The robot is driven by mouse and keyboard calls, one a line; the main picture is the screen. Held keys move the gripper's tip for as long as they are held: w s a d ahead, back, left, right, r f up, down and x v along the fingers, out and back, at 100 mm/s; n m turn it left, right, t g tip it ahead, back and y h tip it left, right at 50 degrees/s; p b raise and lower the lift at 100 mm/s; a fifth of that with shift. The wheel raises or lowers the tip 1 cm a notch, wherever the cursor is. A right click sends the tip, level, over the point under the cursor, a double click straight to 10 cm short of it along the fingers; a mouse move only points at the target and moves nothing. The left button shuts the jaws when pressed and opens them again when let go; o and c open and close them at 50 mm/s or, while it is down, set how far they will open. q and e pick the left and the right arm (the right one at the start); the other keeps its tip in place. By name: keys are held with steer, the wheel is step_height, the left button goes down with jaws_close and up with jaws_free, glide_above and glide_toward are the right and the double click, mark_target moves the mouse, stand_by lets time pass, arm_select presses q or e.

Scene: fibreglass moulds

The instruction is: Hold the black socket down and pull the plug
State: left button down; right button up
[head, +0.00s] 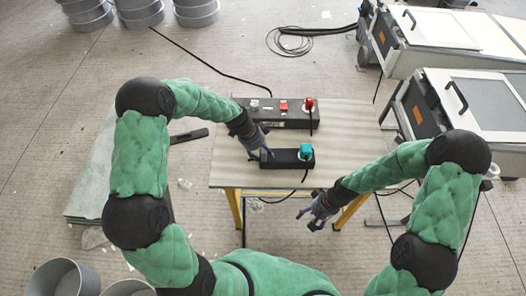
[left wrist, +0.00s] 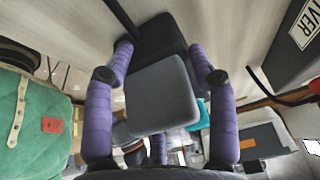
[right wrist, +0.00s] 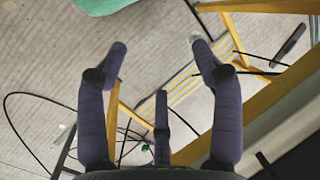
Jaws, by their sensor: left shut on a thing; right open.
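The black socket (head: 280,160) lies near the front edge of the table, and a teal plug (head: 306,152) stands in its right end. A black cable runs from the plug over the front edge. My left gripper (head: 265,154) is shut on the left end of the socket. In the left wrist view its purple fingers (left wrist: 162,52) lie on either side of the dark socket body (left wrist: 160,95), and part of the teal plug (left wrist: 204,112) shows behind one finger. My right gripper (head: 317,214) is open and empty, in front of the table. Its parted fingers (right wrist: 158,48) show floor between them.
A longer black box (head: 270,119) with a red switch (head: 283,106) and a red plug (head: 309,103) lies behind the socket. The table (head: 355,130) is clear on the right. Grey machines (head: 465,105) stand to the right. Loose cables hang near the yellow table legs (head: 350,212).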

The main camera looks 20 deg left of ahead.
steer(key=w+a+r+n+g+h, duration=0.1)
steer(key=w+r+n+h, duration=0.1)
steer(key=w+r, duration=0.35)
steer(key=w+a+r+n+g+h, duration=0.1)
steer(key=w+r+n+h, duration=0.15)
steer(key=r, duration=0.55)
step_height(320, 180, up, 8)
steer(key=m+t, duration=0.3)
steer(key=t, duration=0.1)
glide_above(307, 148)
steer(key=shift+y, duration=0.45)
steer(key=shift+f, duration=0.15)
steer(key=shift+f, duration=4.45)
